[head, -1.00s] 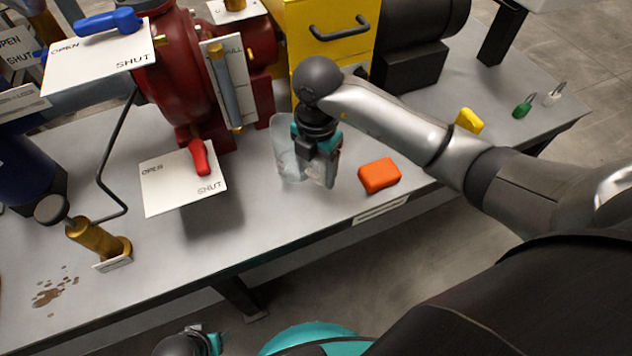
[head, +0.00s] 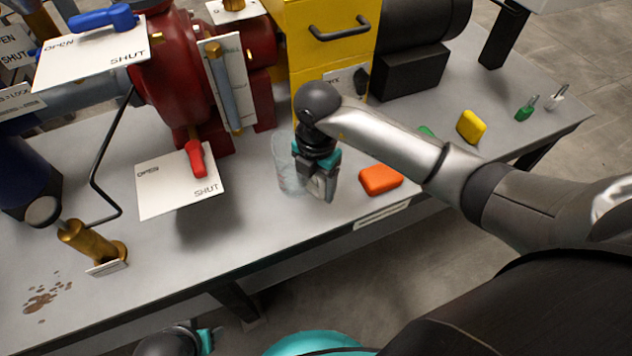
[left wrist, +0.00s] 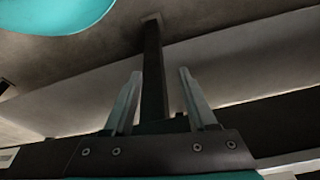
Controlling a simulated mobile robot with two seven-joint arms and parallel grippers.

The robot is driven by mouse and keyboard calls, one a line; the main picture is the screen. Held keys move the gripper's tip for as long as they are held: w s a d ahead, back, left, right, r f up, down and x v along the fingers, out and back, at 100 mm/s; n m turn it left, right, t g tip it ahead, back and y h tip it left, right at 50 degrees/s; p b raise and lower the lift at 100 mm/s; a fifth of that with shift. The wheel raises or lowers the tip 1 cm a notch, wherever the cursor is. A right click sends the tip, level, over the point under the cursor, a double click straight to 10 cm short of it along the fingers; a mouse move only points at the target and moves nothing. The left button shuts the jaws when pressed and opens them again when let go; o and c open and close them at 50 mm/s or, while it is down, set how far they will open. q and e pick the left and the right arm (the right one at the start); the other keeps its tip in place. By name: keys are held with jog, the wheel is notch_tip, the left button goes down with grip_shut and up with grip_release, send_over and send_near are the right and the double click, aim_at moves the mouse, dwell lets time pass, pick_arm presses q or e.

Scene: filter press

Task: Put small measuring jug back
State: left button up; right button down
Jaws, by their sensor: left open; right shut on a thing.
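The small measuring jug (head: 284,165) is clear and see-through. It is at the bench in front of the red pump body, left of the orange block. My right gripper (head: 322,192) is at the jug's right side, pointing down, and is shut on it. The gripper hides the jug's right side, and I cannot tell whether its base touches the bench. My left gripper (left wrist: 158,98) is open and empty in the left wrist view, below the bench. Only part of it shows at the bottom of the head view.
An orange block (head: 380,179) lies just right of the jug, with a yellow block (head: 471,126) farther right. A white OPEN/SHUT plate with a red lever (head: 197,158) stands to the left. A brass fitting (head: 90,240) and brown spill (head: 45,297) are at far left.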

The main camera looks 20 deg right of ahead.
grip_release()
jog(key=shift+r, duration=0.1)
jog(key=shift+r, duration=0.25)
notch_tip(320, 180, up, 9)
jog(key=p, duration=0.4)
jog(key=shift+d+r+p, duration=0.1)
jog(key=shift+r+p, duration=0.05)
jog(key=shift+p, duration=0.2)
pick_arm(q)
jog(key=s+a+f, duration=0.3)
jog(key=s+f, duration=0.2)
jog(key=f, duration=0.4)
jog(key=shift+s+a+f+g+y+p, duration=0.15)
jog(key=shift+s+a+g+y+p, duration=0.15)
jog(key=shift+s+g+p, duration=0.1)
pick_arm(e)
jog(key=shift+r, duration=1.15)
